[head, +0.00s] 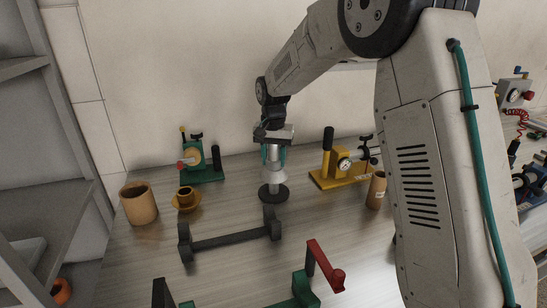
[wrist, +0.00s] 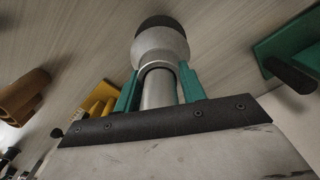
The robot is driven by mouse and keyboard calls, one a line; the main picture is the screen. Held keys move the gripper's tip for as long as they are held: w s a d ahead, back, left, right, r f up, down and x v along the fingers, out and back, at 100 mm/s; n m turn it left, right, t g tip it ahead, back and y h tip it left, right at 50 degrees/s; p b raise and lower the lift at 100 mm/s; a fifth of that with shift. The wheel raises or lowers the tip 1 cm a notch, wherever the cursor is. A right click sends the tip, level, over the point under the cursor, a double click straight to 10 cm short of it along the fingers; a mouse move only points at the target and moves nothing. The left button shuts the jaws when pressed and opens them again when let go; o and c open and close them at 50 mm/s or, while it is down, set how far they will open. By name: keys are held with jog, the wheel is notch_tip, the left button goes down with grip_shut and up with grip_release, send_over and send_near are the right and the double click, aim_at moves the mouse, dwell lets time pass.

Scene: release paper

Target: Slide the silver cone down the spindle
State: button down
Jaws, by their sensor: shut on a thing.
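The silver cone (head: 272,175) is around the upright spindle, a little above its dark round base (head: 273,194). A short stretch of grey stem shows between cone and base. My gripper (head: 273,155) points down over the spindle, its teal fingers shut on the cone's narrow neck. In the wrist view the teal fingers of my gripper (wrist: 160,88) flank the bright metal neck. The cone's wide silver body (wrist: 160,46) lies beyond the fingertips, with the dark base (wrist: 160,21) partly hidden behind it.
A green device (head: 200,165) and a tan flanged cup (head: 186,198) stand left of the spindle. A yellow gauge device (head: 343,172) and a brown cylinder (head: 376,190) stand right. A dark rack (head: 230,239) lies in front. A tan pot (head: 138,204) is far left.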

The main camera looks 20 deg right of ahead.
jog(key=shift+r, duration=6.65)
jog(key=shift+f, duration=4.1)
